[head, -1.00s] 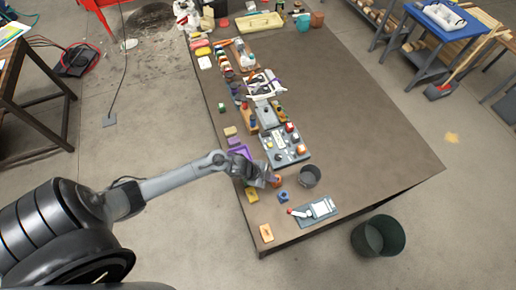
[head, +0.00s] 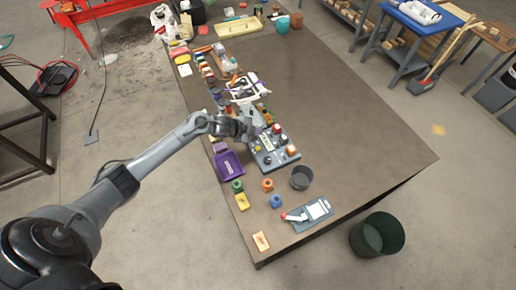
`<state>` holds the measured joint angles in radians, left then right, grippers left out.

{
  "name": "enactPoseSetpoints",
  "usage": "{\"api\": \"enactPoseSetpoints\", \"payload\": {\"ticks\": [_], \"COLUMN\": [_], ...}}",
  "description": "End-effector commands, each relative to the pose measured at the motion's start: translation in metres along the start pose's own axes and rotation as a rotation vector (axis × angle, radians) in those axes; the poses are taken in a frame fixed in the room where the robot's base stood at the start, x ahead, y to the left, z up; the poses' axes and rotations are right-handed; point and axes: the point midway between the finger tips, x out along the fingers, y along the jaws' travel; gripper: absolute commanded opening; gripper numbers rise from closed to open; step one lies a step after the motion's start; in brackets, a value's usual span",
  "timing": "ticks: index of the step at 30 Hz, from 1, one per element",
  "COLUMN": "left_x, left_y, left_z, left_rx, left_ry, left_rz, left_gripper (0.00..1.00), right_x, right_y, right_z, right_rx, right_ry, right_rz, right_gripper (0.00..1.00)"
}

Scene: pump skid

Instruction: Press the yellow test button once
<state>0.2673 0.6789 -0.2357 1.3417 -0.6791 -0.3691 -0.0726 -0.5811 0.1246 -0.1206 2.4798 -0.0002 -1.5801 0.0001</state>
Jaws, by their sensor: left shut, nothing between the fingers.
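A grey control panel (head: 275,158) lies on the brown table, with several coloured buttons and knobs on it. A small yellow button (head: 257,148) shows near its left edge, but its label is too small to read. My left gripper (head: 257,130) is shut and empty, over the panel's far left part. It hides some of the panel there. I cannot tell whether the fingertips touch anything. My right gripper is not in view.
A purple tray (head: 230,163) lies left of the panel. A dark cup (head: 301,178) stands in front of it, near orange and blue pieces. A clamp-like device (head: 309,215) lies nearer the front edge. The table's right side is clear.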

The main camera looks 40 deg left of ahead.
Motion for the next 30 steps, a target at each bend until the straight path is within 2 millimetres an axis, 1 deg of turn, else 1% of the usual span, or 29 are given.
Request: {"api": "enactPoseSetpoints", "payload": {"ticks": [7, 13, 17, 27, 30], "left_x": [0.002, 0.009, 0.018, 0.047, 0.053], "left_y": [0.002, 0.007, 0.014, 0.035, 0.039], "left_z": [0.001, 0.007, 0.013, 0.035, 0.039], "left_rx": [0.000, -0.001, -0.001, -0.001, -0.001], "left_ry": [0.000, 0.000, 0.000, -0.001, -0.001], "left_rz": [0.000, 0.001, 0.001, 0.000, 0.000], "left_gripper": [0.00, 0.00, 0.00, 0.00, 0.00], "right_x": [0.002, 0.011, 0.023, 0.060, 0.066], "right_y": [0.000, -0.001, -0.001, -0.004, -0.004], "right_z": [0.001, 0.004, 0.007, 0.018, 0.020], "right_rx": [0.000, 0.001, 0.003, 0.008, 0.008], "right_ry": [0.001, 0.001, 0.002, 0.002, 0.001], "right_rz": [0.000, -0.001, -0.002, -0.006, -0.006], "right_gripper": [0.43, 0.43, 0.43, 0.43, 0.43]}}
